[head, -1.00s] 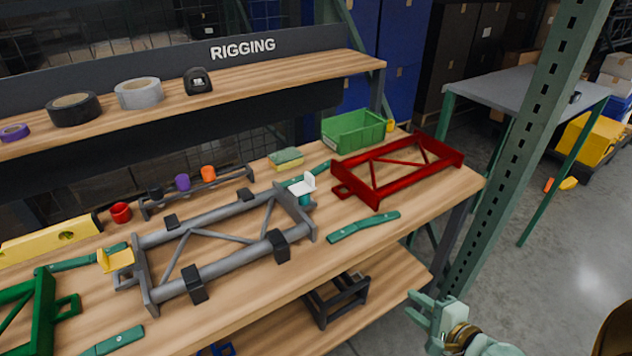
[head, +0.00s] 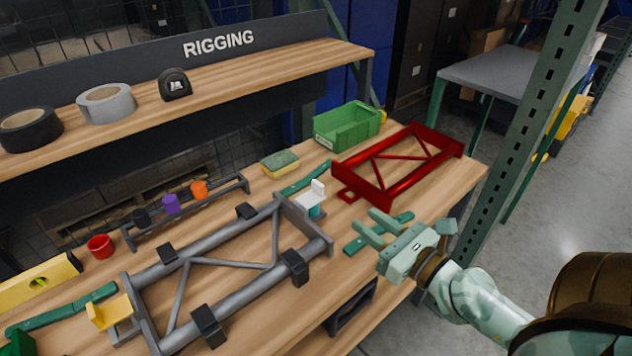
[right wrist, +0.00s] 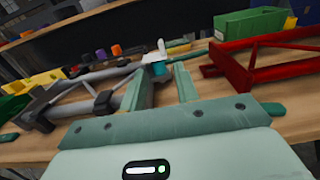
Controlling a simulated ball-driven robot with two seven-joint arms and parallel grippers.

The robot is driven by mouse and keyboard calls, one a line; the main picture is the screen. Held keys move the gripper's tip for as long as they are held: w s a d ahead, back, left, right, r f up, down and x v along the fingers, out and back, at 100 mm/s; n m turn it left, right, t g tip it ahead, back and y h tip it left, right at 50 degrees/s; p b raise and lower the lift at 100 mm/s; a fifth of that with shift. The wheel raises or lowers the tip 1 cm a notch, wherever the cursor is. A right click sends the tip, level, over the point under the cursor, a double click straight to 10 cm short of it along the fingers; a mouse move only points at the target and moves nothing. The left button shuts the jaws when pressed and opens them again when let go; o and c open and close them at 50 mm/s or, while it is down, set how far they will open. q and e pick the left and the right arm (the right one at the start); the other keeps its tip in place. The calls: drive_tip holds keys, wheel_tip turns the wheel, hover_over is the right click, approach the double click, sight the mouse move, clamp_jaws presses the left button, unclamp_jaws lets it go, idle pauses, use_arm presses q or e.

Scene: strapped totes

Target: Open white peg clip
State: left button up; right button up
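The white peg clip (head: 311,197) stands at the right end of the grey tubular frame (head: 235,262), with a white upright tab and a teal part (head: 315,212) below it. It also shows in the right wrist view (right wrist: 160,48), beyond the fingers. My right gripper (head: 364,221) is open and empty, to the right of the clip and apart from it, above the bench beside a green bar. In the right wrist view its two fingers (right wrist: 161,84) are spread and point toward the clip. My left gripper is not in view.
A yellow clip (head: 110,312) sits at the frame's left end. A red frame (head: 400,165) and a green bin (head: 346,125) lie behind my right gripper. A green bar (head: 365,241) lies on the bench (head: 455,180). A green post (head: 520,130) stands to the right.

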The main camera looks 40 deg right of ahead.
sight(323, 187)
drive_tip(key=w, duration=0.5)
drive_tip(key=w+b, duration=0.1)
drive_tip(key=w, duration=0.4)
drive_tip(key=w+a+b, duration=0.1)
drive_tip(key=w, duration=0.4)
drive_tip(key=shift+w, duration=0.2)
clamp_jaws()
